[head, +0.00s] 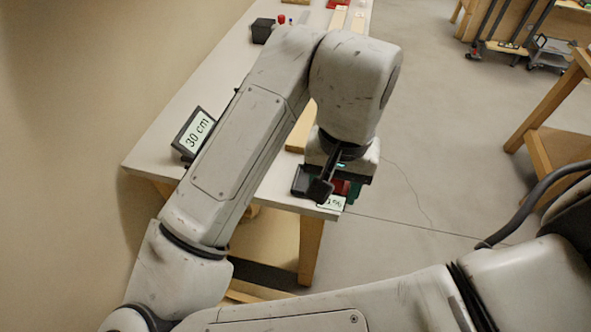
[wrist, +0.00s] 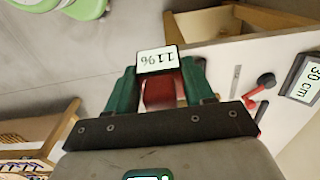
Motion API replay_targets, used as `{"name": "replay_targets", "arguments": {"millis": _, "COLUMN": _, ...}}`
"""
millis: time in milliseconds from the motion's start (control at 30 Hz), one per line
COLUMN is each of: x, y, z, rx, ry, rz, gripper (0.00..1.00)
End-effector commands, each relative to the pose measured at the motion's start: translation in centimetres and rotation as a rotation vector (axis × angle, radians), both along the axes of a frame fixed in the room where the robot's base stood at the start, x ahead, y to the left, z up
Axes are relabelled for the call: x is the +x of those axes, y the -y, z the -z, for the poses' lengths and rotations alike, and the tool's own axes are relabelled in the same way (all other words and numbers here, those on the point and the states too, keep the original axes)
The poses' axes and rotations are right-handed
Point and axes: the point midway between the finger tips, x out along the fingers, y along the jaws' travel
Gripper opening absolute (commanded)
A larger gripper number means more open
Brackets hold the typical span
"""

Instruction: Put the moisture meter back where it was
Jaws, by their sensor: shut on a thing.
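In the head view my gripper (head: 343,188) is shut on the meter near the bench's front right corner. Only part of the meter's display (head: 332,203) shows there, below the gripper; the rest is mostly hidden by my wrist.
The white bench (head: 150,150) runs away along the wall. A "30 cm" display (head: 194,134) stands on its left side; a black box (head: 262,30) is farther back. A wooden piece (head: 300,130) lies partly behind my arm. The wrist view shows a red-and-black handle (wrist: 262,84) on the bench.

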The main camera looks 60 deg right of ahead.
Motion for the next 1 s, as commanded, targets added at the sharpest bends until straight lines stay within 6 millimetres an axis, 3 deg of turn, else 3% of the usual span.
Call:
{"name": "replay_targets", "arguments": {"millis": 367, "x": 5.8, "y": 5.2, "z": 3.4, "rx": -0.002, "ry": -0.006, "rz": -0.003, "gripper": 0.16}}
{"name": "replay_targets", "arguments": {"millis": 500, "x": 7.6, "y": 6.8, "z": 6.0, "rx": -0.002, "ry": -0.007, "rz": -0.003, "gripper": 0.16}}
{"name": "replay_targets", "arguments": {"millis": 667, "x": 8.9, "y": 7.9, "z": 8.1, "rx": -0.002, "ry": -0.005, "rz": -0.003, "gripper": 0.16}}
{"name": "replay_targets", "arguments": {"millis": 1000, "x": 10.2, "y": 8.9, "z": 10.2, "rx": -0.001, "ry": -0.003, "rz": -0.003, "gripper": 0.16}}
